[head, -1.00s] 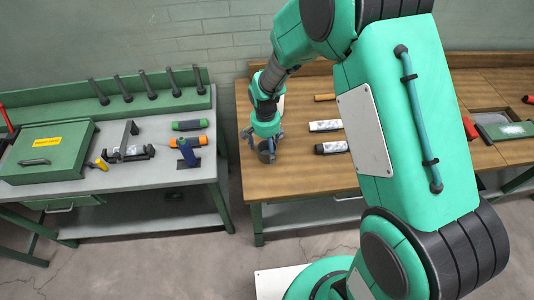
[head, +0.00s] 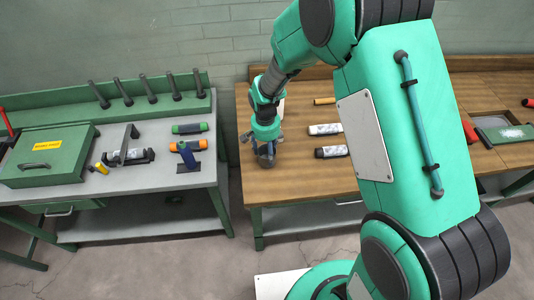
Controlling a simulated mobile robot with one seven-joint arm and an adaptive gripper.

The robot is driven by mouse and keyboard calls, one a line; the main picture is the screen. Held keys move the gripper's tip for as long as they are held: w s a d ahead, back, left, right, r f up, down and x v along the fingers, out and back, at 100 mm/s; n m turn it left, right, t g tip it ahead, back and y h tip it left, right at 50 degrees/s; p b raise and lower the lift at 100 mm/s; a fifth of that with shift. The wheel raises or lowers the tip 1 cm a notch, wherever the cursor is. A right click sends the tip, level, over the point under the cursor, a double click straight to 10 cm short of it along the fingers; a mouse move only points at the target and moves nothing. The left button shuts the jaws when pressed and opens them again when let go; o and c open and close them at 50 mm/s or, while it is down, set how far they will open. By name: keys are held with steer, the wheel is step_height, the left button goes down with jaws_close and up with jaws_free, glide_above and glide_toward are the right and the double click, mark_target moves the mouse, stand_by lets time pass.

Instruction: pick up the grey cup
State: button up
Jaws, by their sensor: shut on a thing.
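The grey cup (head: 266,160) is small and dark in the head view, near the left front corner of the wooden workbench (head: 310,183). My gripper (head: 264,149) points down at it and is shut on it. The fingers and wrist hide much of the cup. I cannot tell whether the cup touches the bench top or is slightly above it.
Two white-and-black tubes (head: 326,129) (head: 332,152) lie right of my gripper. A grey bench to the left holds a green case (head: 45,160), a black clamp-like tool (head: 127,152) and an orange-and-blue tool (head: 188,152). A gap separates the benches.

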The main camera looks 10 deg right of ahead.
steer(key=shift+r, duration=0.5)
steer(key=s+d+r, duration=0.1)
steer(key=s+r, duration=0.1)
steer(key=s, duration=0.5)
steer(key=s+d+r+p, duration=0.1)
steer(key=s+d+r, duration=0.1)
steer(key=s, duration=0.6)
steer(key=shift+s+d, duration=0.15)
steer(key=shift+s, duration=0.15)
